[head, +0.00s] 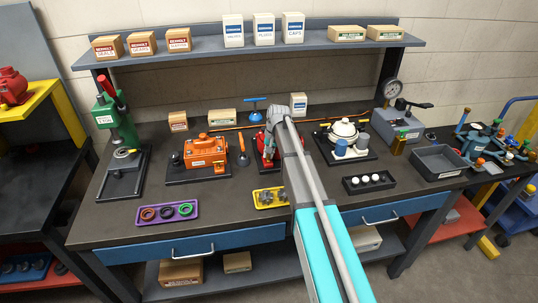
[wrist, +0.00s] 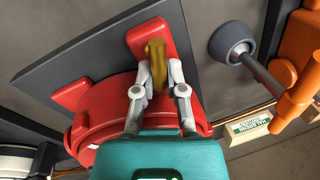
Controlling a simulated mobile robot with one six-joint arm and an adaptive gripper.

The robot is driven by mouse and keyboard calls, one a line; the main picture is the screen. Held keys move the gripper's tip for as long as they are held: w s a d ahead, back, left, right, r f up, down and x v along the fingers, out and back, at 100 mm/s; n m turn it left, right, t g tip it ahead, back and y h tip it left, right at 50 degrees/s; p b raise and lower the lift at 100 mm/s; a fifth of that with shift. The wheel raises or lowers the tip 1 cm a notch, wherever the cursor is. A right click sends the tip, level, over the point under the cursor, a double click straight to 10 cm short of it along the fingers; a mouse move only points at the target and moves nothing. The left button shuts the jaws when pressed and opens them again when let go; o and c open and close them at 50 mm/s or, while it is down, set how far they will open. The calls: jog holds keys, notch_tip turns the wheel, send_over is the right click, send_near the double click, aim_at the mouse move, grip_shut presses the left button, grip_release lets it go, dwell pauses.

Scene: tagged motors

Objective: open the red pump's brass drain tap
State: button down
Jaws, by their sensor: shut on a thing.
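The red pump (wrist: 100,110) fills the middle of the wrist view, with its round body and red feet on a dark base plate (wrist: 95,50). Its brass drain tap (wrist: 155,50) stands between my fingertips, in front of a red foot. My gripper (wrist: 158,76) is shut on the brass tap, with one grey finger on each side. In the head view the red pump (head: 262,146) is mostly hidden behind my arm, and the tap cannot be made out there. How far the tap is turned cannot be told.
An orange machine (head: 205,152) stands left of the pump. A grey plunger (wrist: 230,42) with an orange handle lies close beside the pump in the wrist view. A white-topped machine (head: 343,132) is to the right. A yellow tray (head: 262,204) of parts is in front.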

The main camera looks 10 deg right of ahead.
jog(key=n, duration=0.3)
jog(key=shift+a+n+g, duration=0.2)
jog(key=shift+n+g, duration=0.1)
dwell(0.3)
jog(key=c, duration=0.7)
grip_release()
jog(key=shift+m, duration=0.4)
